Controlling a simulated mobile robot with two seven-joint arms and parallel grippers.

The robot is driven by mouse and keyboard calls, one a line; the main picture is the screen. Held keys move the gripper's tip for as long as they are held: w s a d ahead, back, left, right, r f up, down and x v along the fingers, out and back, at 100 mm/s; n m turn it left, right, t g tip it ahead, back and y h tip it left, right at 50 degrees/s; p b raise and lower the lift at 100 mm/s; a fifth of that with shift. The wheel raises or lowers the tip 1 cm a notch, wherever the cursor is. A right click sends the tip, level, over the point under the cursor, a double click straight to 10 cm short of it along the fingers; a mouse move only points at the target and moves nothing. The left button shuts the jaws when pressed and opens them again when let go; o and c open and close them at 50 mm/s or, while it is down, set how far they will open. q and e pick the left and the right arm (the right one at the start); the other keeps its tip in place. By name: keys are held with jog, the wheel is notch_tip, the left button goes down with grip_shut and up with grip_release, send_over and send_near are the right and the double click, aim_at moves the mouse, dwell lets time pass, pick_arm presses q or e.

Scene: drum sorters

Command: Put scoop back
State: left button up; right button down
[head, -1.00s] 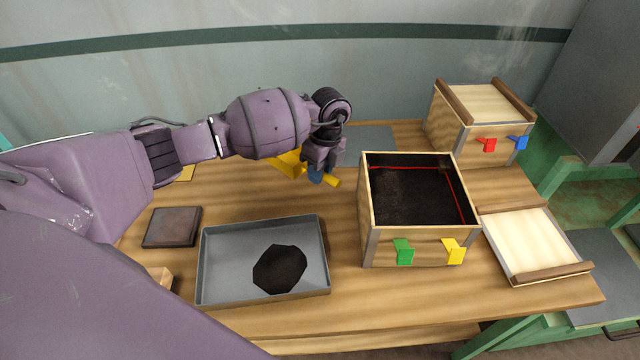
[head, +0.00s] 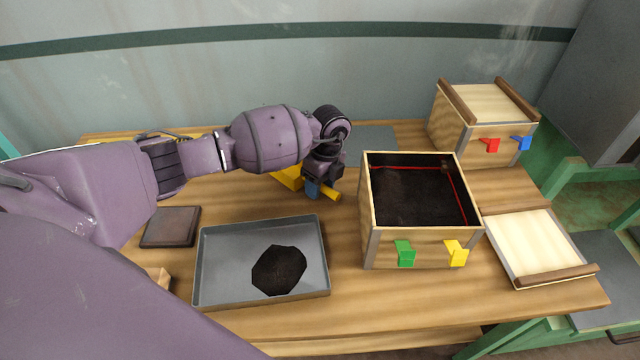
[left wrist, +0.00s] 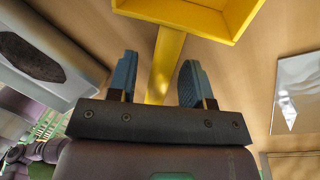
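The yellow scoop (head: 287,179) lies on the wooden table behind the grey tray (head: 262,225). Its bowl points left and its handle (head: 332,195) points right. In the left wrist view the scoop's bowl (left wrist: 190,15) is at the top and its handle (left wrist: 166,65) runs down between my fingers. My left gripper (head: 316,189) is low over the handle. In the left wrist view its blue fingers (left wrist: 158,80) are apart, one on each side of the handle, with a gap visible at the left finger. My right gripper is not in view.
An open wooden box (head: 420,255) with dark material stands right of the scoop. A lidded box (head: 475,150) is behind it, and a loose lid (head: 535,245) lies at right. A flat grey plate (head: 372,143) lies at the back. A dark block (head: 170,227) is left of the tray.

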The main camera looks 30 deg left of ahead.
pick_arm(q)
jog(key=shift+r, duration=0.1)
notch_tip(320, 180, up, 12)
jog(key=w+p, duration=0.1)
jog(key=w, duration=0.1)
jog(key=shift+w+d+p, duration=0.15)
jog(key=shift+d+p, duration=0.15)
dwell(0.5)
